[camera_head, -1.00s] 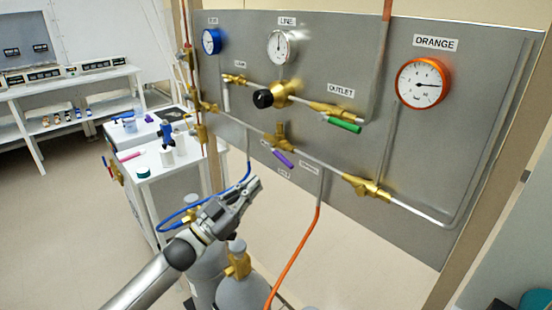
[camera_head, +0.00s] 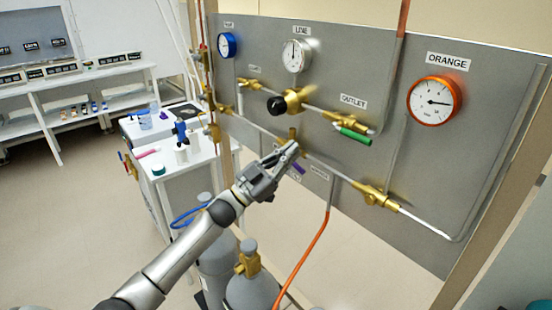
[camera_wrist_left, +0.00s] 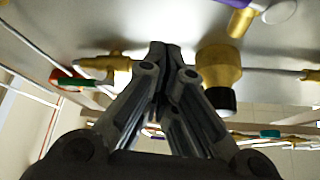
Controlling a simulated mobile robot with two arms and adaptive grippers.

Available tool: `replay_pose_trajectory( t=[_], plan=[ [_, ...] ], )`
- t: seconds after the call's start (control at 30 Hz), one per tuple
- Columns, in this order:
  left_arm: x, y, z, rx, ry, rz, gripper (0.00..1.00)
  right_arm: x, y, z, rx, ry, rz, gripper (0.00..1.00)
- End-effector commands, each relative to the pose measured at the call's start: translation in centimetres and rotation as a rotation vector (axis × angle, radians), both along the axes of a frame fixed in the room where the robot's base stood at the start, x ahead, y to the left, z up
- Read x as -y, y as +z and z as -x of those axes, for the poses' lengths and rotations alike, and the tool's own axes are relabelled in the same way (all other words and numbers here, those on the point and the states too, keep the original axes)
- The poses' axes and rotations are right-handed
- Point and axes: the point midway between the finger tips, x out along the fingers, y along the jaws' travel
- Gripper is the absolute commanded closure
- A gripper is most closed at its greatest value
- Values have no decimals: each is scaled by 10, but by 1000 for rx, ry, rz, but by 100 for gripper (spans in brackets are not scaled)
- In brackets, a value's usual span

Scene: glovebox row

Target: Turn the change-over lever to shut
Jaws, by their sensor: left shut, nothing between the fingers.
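The change-over lever is most likely the purple lever (camera_head: 299,167) on the brass valve (camera_head: 292,134) at the panel's lower middle. In the head view my left gripper (camera_head: 291,148) is in front of this valve and hides part of valve and lever. Its fingers are together with nothing between them. In the left wrist view the fingertips (camera_wrist_left: 165,48) are closed, and the purple lever (camera_wrist_left: 235,3) shows at the top edge, to the right of them. I cannot tell whether the gripper touches the valve. My right gripper is not in view.
The grey panel (camera_head: 440,155) also carries a black knob (camera_head: 277,106), a green outlet lever (camera_head: 353,135), an orange gauge (camera_head: 434,101) and pipes. Gas cylinders (camera_head: 252,289) with an orange hose (camera_head: 305,258) stand below. A white bench (camera_head: 180,174) is at the left.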

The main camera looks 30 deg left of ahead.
Motion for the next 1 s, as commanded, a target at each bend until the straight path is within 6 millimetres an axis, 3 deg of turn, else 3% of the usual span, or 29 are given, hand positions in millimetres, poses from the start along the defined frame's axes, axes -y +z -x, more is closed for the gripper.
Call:
replay_pose_trajectory(
  t=[0.03,0.1,0.3,1.0],
  plan=[
    [-3,-14,-2,-14,5,3,100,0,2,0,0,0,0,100],
    [-4,-21,-4,-12,4,3,100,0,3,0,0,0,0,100],
    [-7,-34,-7,-8,3,1,100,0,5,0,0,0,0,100],
    [-7,-42,-8,7,3,-44,100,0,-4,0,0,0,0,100]
  ],
)
